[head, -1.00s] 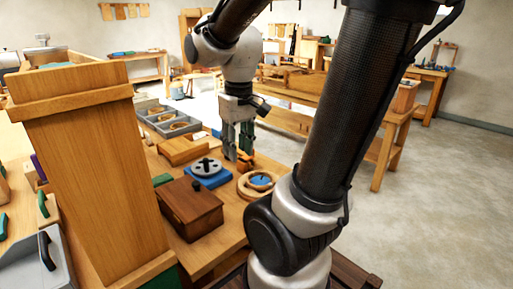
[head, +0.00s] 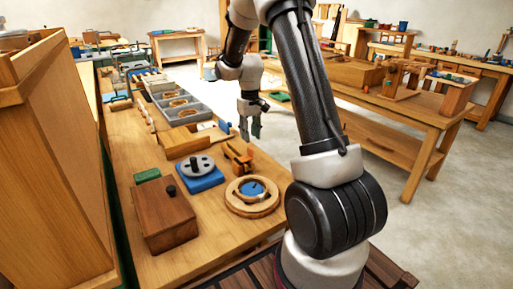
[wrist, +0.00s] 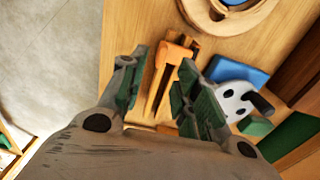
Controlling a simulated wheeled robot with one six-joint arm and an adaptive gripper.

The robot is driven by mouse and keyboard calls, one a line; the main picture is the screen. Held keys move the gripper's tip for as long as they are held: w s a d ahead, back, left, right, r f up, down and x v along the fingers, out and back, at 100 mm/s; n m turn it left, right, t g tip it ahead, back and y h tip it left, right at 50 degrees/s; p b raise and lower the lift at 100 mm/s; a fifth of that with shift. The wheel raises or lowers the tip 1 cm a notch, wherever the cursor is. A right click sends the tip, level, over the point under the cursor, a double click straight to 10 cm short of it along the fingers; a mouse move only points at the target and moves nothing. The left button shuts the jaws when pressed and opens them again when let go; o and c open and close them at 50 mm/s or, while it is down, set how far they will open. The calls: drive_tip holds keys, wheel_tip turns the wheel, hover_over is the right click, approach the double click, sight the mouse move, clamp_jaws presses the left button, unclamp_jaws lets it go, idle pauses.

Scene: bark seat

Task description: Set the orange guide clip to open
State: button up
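The orange guide clip (head: 238,158) stands on the workbench near its right edge, behind the round wooden ring. In the wrist view the clip (wrist: 172,55) has an orange end and two light wooden prongs with a narrow dark gap between them. My gripper (head: 250,130) points down just behind the clip in the head view. In the wrist view my gripper (wrist: 165,88) is open, with its green-padded fingers apart and the clip showing between them. Nothing is held. I cannot tell whether a finger touches the clip.
A blue block with a grey disc (head: 199,168) and a wooden ring with a blue centre (head: 252,192) stand close to the clip. A dark brown box (head: 165,215) is nearer. A grey tray (head: 185,112) lies behind. Open floor lies right of the bench.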

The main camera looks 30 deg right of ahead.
sight(250, 148)
wheel_tip(250, 148, down, 7)
drive_tip(key=shift+f, duration=0.2)
drive_tip(key=shift+a, duration=0.1)
clamp_jaws()
